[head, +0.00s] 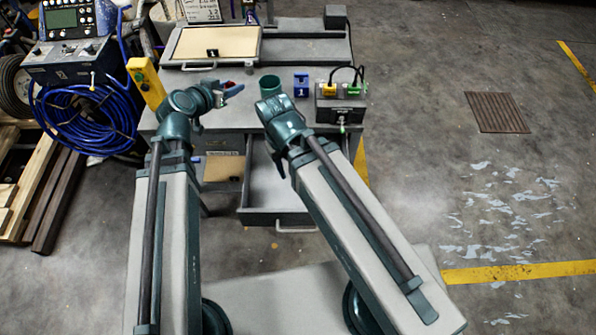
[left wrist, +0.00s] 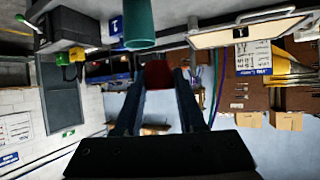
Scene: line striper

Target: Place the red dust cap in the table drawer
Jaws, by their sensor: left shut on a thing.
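The red dust cap (left wrist: 157,74) is between the fingers of my left gripper (left wrist: 158,88) in the left wrist view. In the head view my left gripper (head: 232,89) holds the cap (head: 229,85) above the table top (head: 245,114), left of a green cup. The table drawer (head: 282,217) is pulled open below the table's front edge, and the visible part of its floor is bare. My right gripper (head: 279,164) points down near the open drawer. Its fingers are small and dark, partly hidden by its wrist.
The green cup (head: 269,85), a blue block (head: 301,85) and a grey box (head: 342,109) with yellow and green connectors stand on the table. A yellow control box (head: 146,83) is at the left. My right forearm crosses over the drawer's right side.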

